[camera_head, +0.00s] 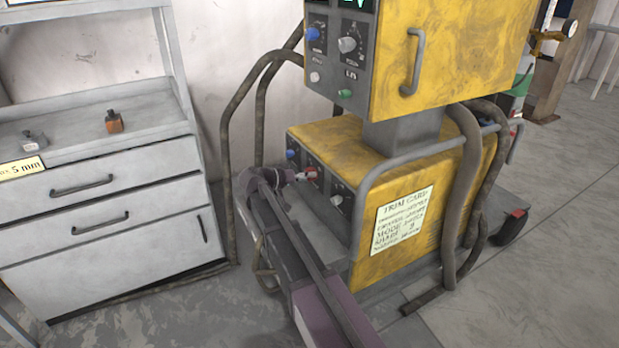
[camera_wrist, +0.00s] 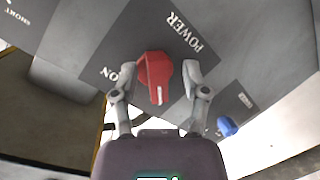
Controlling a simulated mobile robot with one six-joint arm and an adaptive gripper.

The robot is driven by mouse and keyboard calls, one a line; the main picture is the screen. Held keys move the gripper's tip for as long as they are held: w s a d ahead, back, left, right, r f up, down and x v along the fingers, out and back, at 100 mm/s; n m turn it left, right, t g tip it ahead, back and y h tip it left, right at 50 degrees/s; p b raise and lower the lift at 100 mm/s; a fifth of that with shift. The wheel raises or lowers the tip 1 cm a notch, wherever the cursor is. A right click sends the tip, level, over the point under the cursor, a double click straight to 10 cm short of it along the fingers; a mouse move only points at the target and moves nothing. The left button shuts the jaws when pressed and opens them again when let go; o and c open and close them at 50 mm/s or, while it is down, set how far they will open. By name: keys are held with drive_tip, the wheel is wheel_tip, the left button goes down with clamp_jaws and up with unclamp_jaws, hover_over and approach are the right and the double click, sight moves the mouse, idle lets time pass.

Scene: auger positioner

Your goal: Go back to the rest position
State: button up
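The red power knob (camera_wrist: 156,78) is in the middle of the wrist view on a dark grey panel, with POWER and a partly hidden ON printed beside it. A white mark shows at the knob's lower end. My gripper (camera_wrist: 160,82) is open, one finger on each side of the knob. A gap shows on the right side; contact on the left side is unclear. In the head view my gripper (camera_head: 289,177) is at the front of the lower yellow cabinet (camera_head: 395,170), by the same red knob (camera_head: 311,172).
A blue knob (camera_wrist: 228,126) sits right of my gripper. Cables (camera_head: 238,125) and a grey tube frame (camera_head: 365,205) surround the machine. A grey drawer cabinet (camera_head: 130,215) stands at left with small bottles on top. Open floor (camera_head: 570,240) lies at right.

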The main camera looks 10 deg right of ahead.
drive_tip(key=shift+s, duration=0.1)
drive_tip(key=shift+s+r, duration=0.1)
drive_tip(key=s+r+n+y+p, duration=0.1)
drive_tip(key=s+r+p, duration=0.1)
drive_tip(key=p, duration=0.3)
drive_tip(key=shift+s+r+y, duration=0.15)
drive_tip(key=shift+s+y, duration=0.15)
drive_tip(key=shift+y, duration=0.1)
drive_tip(key=s+r+p, duration=0.1)
drive_tip(key=s+p, duration=0.1)
drive_tip(key=p, duration=0.1)
drive_tip(key=s+d+r+g+y+p, duration=0.1)
drive_tip(key=s+r+p, duration=0.1)
drive_tip(key=p, duration=0.1)
drive_tip(key=s+d+r+n+y+p, duration=0.1)
drive_tip(key=s+p, duration=0.1)
drive_tip(key=p, duration=0.1)
drive_tip(key=shift+d+r+g, duration=0.25)
drive_tip(key=shift+g, duration=0.15)
drive_tip(key=s+a+r+n+g+y+p, duration=0.2)
drive_tip(key=s+r+y+p, duration=0.8)
drive_tip(key=s+r+p, duration=1)
drive_tip(key=r+n+p, duration=0.1)
drive_tip(key=p, duration=0.7)
drive_tip(key=shift+r+g, duration=0.15)
drive_tip(key=shift+g, duration=0.25)
